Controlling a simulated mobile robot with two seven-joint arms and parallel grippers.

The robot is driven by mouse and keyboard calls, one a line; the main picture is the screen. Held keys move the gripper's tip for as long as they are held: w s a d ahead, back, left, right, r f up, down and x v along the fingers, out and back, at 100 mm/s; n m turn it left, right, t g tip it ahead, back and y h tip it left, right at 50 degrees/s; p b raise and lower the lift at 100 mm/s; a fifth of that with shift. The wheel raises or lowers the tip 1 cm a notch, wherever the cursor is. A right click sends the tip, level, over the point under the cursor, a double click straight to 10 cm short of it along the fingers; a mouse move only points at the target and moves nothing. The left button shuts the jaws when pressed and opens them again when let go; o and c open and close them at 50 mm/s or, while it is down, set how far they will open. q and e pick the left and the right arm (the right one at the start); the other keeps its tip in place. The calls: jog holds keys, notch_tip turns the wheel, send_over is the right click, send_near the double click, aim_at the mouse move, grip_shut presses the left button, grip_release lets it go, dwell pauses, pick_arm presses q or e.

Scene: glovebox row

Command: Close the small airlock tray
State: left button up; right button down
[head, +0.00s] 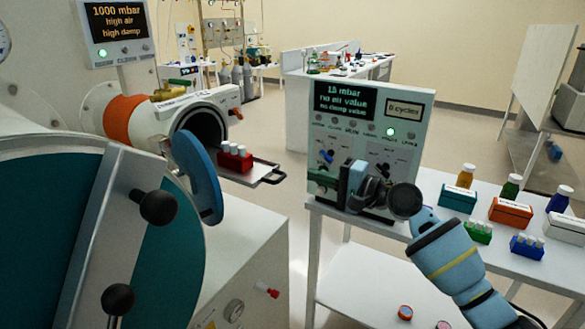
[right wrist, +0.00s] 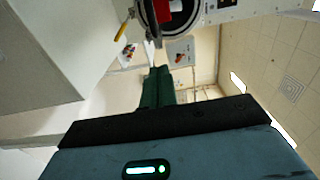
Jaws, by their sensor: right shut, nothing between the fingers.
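The small airlock (head: 190,115) is a white tube with an orange band and a dark round mouth. Its tray (head: 262,172) is slid out to the right, with a dark handle at its outer end. A red rack of white-capped vials (head: 235,162) stands on the tray. The blue round door (head: 196,175) is swung open in front of the mouth. My right gripper (head: 346,184) is shut and empty, to the right of the tray handle and apart from it, in front of the control panel. Its dark green fingers (right wrist: 156,88) show together in the right wrist view. My left gripper is not in view.
The control panel (head: 372,112) stands on a white table (head: 440,215) at right, with several bottles and coloured racks beside it. A large teal round door (head: 50,240) with black knobs fills the lower left. Open floor lies between tray and table.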

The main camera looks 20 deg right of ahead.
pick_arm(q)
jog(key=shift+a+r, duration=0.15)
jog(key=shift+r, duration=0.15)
pick_arm(e)
jog(key=x, duration=0.7)
jog(key=shift+a, duration=0.15)
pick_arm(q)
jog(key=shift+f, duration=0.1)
pick_arm(e)
jog(key=shift+w, duration=0.15)
